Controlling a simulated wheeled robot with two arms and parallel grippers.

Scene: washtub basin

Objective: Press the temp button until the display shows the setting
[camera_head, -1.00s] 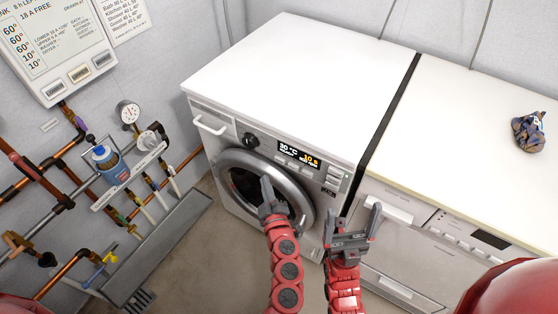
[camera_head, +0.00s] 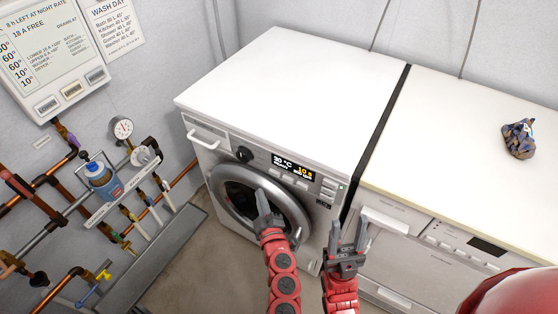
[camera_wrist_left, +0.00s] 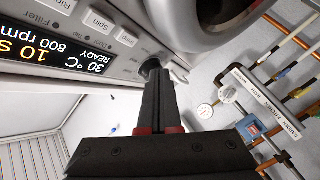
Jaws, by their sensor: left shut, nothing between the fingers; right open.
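The washing machine (camera_head: 290,90) stands in the middle, with a round door and a control panel. Its dark display (camera_head: 294,168) reads 30 °C; in the left wrist view the display (camera_wrist_left: 50,50) appears turned over and reads 30 °C, READY, 800 rpm and 10 s. A button labelled Spin (camera_wrist_left: 99,21) sits beside the display there. My left gripper (camera_head: 262,203) is shut and empty, in front of the door in the head view. In the wrist view its fingers (camera_wrist_left: 157,85) point toward the dark dial (camera_wrist_left: 150,66) and partly cover it; contact cannot be told. My right gripper (camera_head: 348,234) is open and empty.
A second white appliance (camera_head: 460,150) stands to the right, with a crumpled cloth (camera_head: 518,138) on top. Open floor lies before the washing machine.

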